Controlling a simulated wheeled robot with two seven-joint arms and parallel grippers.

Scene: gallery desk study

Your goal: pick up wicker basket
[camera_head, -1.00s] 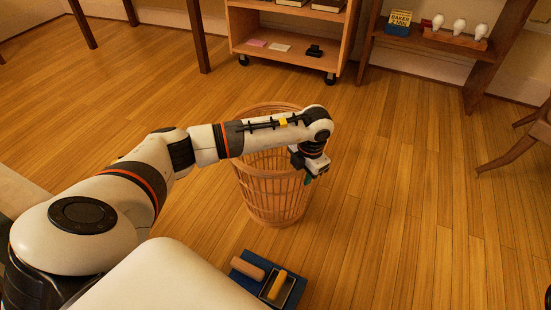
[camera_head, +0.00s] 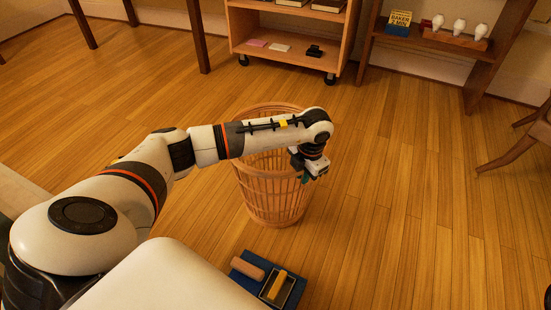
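The wicker basket (camera_head: 277,192) stands upright on the wooden floor in the middle of the head view. It is a brown, open-weave basket. My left arm crosses in front of its upper part and hides much of the rim. My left gripper (camera_head: 308,176) is at the basket's right side, near the rim, pointing down. Its fingers are small and partly hidden, so I cannot tell if they are open or touch the basket wall. My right gripper is not in view.
A blue tray (camera_head: 246,277) with a tan roller and a yellow block is below the basket. A wheeled wooden cart (camera_head: 290,65) stands behind, with a shelf (camera_head: 432,42) to its right. A wooden chair (camera_head: 520,145) is at the right edge. Floor right of the basket is clear.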

